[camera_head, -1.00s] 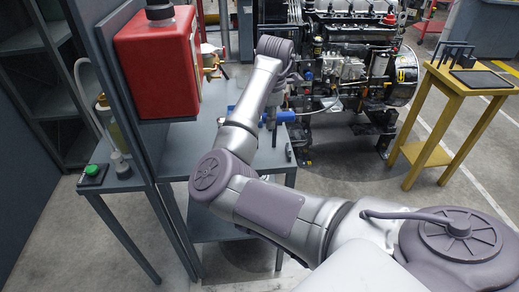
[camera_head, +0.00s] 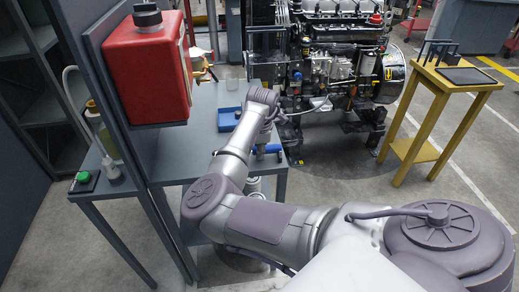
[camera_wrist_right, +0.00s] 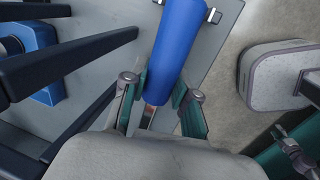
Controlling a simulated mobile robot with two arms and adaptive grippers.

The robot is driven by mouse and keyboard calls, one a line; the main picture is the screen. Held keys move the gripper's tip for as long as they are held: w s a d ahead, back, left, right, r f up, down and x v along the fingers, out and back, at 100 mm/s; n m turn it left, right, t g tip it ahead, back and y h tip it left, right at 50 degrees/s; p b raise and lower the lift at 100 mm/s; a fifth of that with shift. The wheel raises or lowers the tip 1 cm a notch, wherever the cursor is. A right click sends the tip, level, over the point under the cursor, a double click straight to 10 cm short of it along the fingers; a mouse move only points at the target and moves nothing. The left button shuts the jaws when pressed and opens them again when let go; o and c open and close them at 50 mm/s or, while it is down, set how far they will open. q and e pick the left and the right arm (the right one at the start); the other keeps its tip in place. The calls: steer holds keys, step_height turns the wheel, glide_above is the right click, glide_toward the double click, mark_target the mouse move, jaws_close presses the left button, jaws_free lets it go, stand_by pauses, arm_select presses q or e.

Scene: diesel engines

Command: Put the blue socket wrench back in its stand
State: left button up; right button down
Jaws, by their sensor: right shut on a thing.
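The blue socket wrench (camera_head: 273,149) shows as a short blue piece at the tip of my right arm, low by the right side of the grey table. In the right wrist view its thick blue handle (camera_wrist_right: 180,42) runs up the middle, with a narrow metal part between the green-padded fingers. My right gripper (camera_wrist_right: 160,108) is shut on it; its head-view position (camera_head: 266,142) is partly hidden by the wrist. A black pronged stand (camera_head: 438,50) is on the yellow table at the right. I cannot tell whether it is the wrench's stand. My left gripper is not in view.
The grey table (camera_head: 205,145) holds a blue tray (camera_head: 229,118). A red tank (camera_head: 147,70) hangs above its left side. The engine (camera_head: 335,65) stands behind. Dark bars (camera_wrist_right: 75,60) cross the left of the wrist view. Floor separates the grey and yellow tables (camera_head: 440,92).

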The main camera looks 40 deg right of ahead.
steer(key=shift+s+f, duration=0.15)
steer(key=shift+f, duration=0.05)
steer(key=shift+s+a+f+p, duration=0.2)
steer(key=shift+f+p, duration=0.1)
steer(key=shift+f, duration=0.15)
steer(key=c, duration=1.2)
jaws_free()
steer(key=shift+f, duration=0.15)
steer(key=o, duration=0.3)
steer(key=shift+w+d+f, duration=0.15)
steer(key=shift+w, duration=0.05)
steer(key=shift+r, duration=0.25)
steer(key=shift+w+d+r, duration=0.1)
steer(key=shift+w+r, duration=0.05)
steer(key=shift+r, duration=0.05)
step_height(320, 180, up, 13)
steer(key=s+a+b, duration=0.1)
steer(key=s, duration=0.1)
steer(key=shift+f, duration=0.15)
steer(key=shift+a, duration=0.1)
